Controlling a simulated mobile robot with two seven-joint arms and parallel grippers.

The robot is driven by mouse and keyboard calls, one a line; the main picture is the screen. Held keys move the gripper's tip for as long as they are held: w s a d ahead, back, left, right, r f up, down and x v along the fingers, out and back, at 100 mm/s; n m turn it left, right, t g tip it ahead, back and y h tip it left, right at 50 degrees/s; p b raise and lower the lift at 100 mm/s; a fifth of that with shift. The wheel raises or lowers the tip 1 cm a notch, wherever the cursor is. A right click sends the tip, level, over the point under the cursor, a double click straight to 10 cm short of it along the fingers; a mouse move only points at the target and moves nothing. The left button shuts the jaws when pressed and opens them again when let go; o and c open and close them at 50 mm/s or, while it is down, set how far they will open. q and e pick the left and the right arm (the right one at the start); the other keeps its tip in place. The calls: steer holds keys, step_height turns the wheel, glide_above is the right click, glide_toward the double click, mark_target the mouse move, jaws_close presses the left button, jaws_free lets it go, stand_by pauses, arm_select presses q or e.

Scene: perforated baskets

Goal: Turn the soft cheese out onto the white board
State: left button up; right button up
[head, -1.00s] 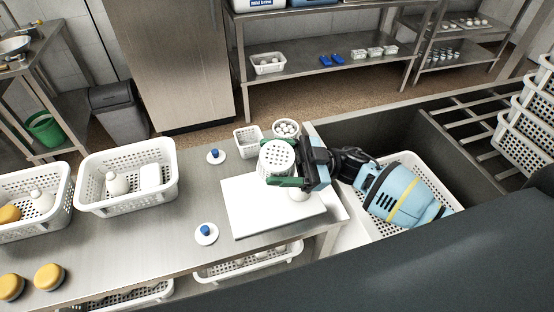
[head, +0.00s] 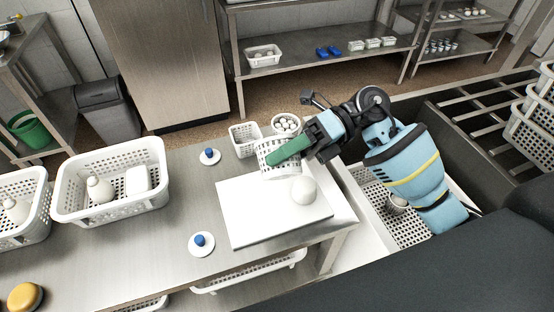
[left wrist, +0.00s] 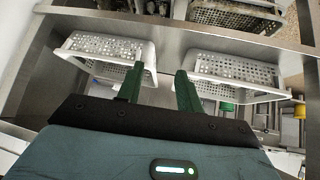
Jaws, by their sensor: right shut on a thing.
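A round white soft cheese (head: 304,190) rests on the right part of the white board (head: 262,222). My right gripper (head: 285,152) is shut on a white perforated basket (head: 287,169), held above the board's back edge, behind and left of the cheese and apart from it. The green finger hides part of the basket, and I cannot see inside it. My left gripper (left wrist: 160,70) shows only in the left wrist view, with its green fingers apart and nothing between them.
A small white basket (head: 244,141) and a bowl of white balls (head: 286,124) stand behind the board. Two blue-topped white discs (head: 209,156) (head: 201,243) lie left of it. A large white crate (head: 112,205) stands further left. Perforated trays (left wrist: 235,70) show below my left gripper.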

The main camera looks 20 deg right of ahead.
steer(key=n+t+h+b, duration=0.1)
steer(key=n, duration=0.2)
steer(key=shift+n+t+b, duration=0.3)
steer(key=shift+t+b, duration=0.1)
steer(key=shift+f+n+t+h+b, duration=0.3)
steer(key=shift+f+n+t+b, duration=0.2)
steer(key=shift+f+n+b, duration=0.4)
step_height(320, 180, down, 2)
steer(key=n+t+b, duration=0.1)
steer(key=n+b, duration=0.1)
steer(key=b, duration=0.2)
steer(key=shift+t, duration=0.3)
steer(key=shift+f+n+b, duration=0.15)
steer(key=shift+n+b, duration=0.15)
steer(key=shift+f+n+t+h+b, duration=0.15)
steer(key=shift+n+t+h+b, duration=0.2)
steer(key=shift+b, duration=0.2)
arm_select(q)
steer(key=s+f+g, duration=0.1)
steer(key=s+f, duration=0.2)
steer(key=f, duration=0.7)
steer(key=shift+s+d+f, duration=0.15)
steer(key=shift+s, duration=0.2)
